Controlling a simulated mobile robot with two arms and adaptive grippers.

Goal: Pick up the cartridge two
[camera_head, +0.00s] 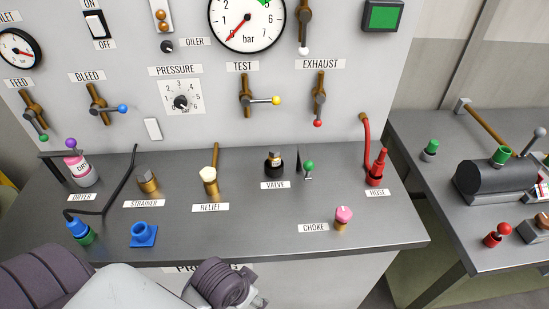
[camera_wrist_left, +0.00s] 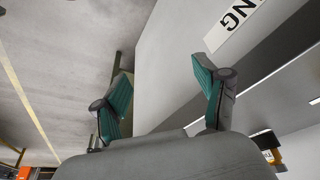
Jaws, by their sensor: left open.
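No object in view is labelled cartridge two. A pink and white canister (camera_head: 80,168) with a purple knob stands at the left of the dark bench, behind the DRYER label; I cannot tell whether it is a cartridge of the task. My left gripper (camera_wrist_left: 163,70) shows in the left wrist view with its teal-padded fingers wide apart and nothing between them. In the head view only parts of my arm show at the bottom left, below the bench's front edge; the fingers are hidden there. My right gripper is not in view.
The dark bench (camera_head: 255,233) carries a blue socket (camera_head: 143,235), a blue-green hose end (camera_head: 79,230), a brass strainer (camera_head: 148,181), a relief valve (camera_head: 209,181), a pink-topped choke (camera_head: 342,218) and a red hose fitting (camera_head: 377,168). A second table (camera_head: 425,185) stands right, beyond a gap.

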